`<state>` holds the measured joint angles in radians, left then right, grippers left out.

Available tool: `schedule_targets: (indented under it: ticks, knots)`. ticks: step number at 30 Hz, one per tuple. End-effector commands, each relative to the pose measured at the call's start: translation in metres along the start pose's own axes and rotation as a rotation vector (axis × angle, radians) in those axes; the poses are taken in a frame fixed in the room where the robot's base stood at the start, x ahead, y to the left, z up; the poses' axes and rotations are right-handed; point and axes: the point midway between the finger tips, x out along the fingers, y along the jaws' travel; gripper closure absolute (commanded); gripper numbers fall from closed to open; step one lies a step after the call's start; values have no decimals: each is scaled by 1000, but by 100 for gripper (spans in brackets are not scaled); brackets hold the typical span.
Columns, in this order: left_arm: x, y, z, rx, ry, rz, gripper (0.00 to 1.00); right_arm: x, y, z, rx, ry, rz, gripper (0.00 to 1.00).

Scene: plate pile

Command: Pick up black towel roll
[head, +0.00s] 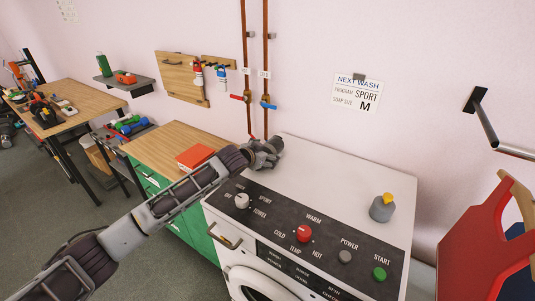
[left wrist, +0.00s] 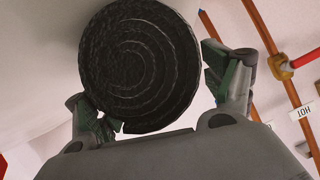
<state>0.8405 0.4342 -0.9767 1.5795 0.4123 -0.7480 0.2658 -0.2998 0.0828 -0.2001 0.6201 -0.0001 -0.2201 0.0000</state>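My left gripper (head: 268,153) is at the back left corner of the white washing machine's top. In the left wrist view its two fingers (left wrist: 163,92) are spread wide, one on each side of the black towel roll (left wrist: 140,65). The roll's round end, with spiral rings, faces the wrist camera. The left finger meets the roll's lower left edge, and a thin gap shows beside the right finger. In the head view I cannot make out the roll; my gripper and wrist seem to hide it. My right gripper is not in view.
The washing machine (head: 340,170) has knobs on its panel and a grey and yellow object (head: 382,208) on top. Copper pipes (head: 267,70) with red and blue valves run down the wall close behind my gripper. An orange box (head: 195,157) lies on the wooden counter (head: 165,145) at left.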

Motion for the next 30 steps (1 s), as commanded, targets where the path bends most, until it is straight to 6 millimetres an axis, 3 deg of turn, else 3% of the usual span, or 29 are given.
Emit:
schedule_targets:
  ticks: [1, 11, 22, 30]
  knots:
    - [0, 0, 0, 0, 0, 0, 27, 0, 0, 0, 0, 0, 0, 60]
    - [0, 0, 0, 0, 0, 0, 69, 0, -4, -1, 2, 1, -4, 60]
    - [-1, -1, -3, 0, 2, 0, 70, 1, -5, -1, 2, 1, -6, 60]
    - [-12, -7, -24, 1, 5, -1, 70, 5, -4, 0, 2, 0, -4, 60]
